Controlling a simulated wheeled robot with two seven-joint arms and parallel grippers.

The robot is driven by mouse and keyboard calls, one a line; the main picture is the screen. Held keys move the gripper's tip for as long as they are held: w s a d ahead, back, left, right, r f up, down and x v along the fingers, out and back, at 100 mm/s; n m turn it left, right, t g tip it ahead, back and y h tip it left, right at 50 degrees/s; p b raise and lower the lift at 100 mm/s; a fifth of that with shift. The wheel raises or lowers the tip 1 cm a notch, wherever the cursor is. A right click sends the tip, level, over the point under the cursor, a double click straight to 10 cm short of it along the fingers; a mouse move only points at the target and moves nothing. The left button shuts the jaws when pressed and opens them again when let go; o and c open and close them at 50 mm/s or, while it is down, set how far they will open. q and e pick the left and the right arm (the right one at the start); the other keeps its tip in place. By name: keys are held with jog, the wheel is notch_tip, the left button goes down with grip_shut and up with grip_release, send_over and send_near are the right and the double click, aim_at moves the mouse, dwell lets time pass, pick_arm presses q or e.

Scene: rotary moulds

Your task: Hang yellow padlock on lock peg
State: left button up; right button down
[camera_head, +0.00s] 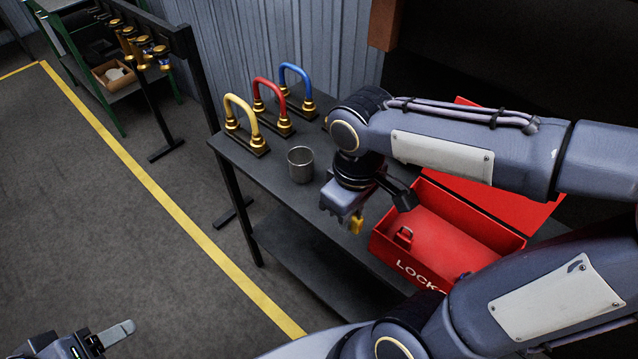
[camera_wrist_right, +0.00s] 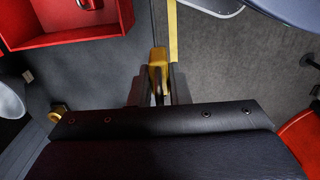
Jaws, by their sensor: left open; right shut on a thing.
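The yellow padlock (camera_head: 356,224) is small and hangs below my right gripper (camera_head: 345,208) in the head view, over the front of the dark workbench. In the right wrist view the padlock (camera_wrist_right: 157,72) sits between the two fingertips (camera_wrist_right: 160,85), which are shut on it. Its shackle is mostly hidden. My left gripper (camera_head: 105,338) is open and empty at the lower left, low in the picture and away from the bench. I cannot tell which part is the lock peg; a dark rail (camera_head: 140,22) with several gold and black pieces stands at the upper left.
Yellow (camera_head: 240,108), red (camera_head: 271,92) and blue (camera_head: 298,74) arches stand on the bench (camera_head: 262,178) behind a metal cup (camera_head: 300,164). An open red lock box (camera_head: 455,240) with a red padlock (camera_head: 403,237) is at right. Grey floor at left is clear.

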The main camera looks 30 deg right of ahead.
jog(key=w+d+f, duration=0.1)
jog(key=w+f, duration=0.1)
jog(key=w, duration=0.1)
jog(key=w+d+f, duration=0.1)
jog(key=w+f, duration=0.2)
jog(key=w, duration=0.1)
jog(key=w+d+f, duration=0.1)
jog(key=w+f, duration=0.2)
jog(key=w, duration=0.1)
jog(key=shift+f+p, duration=0.25)
jog(key=shift+p, duration=0.05)
jog(key=shift+w+f, duration=0.15)
jog(key=shift+f, duration=0.8)
jog(key=shift+w+f, duration=0.15)
jog(key=shift+f, duration=0.75)
jog(key=shift+f, duration=0.15)
jog(key=c, duration=1.4)
grip_release()
jog(key=shift+o, duration=0.2)
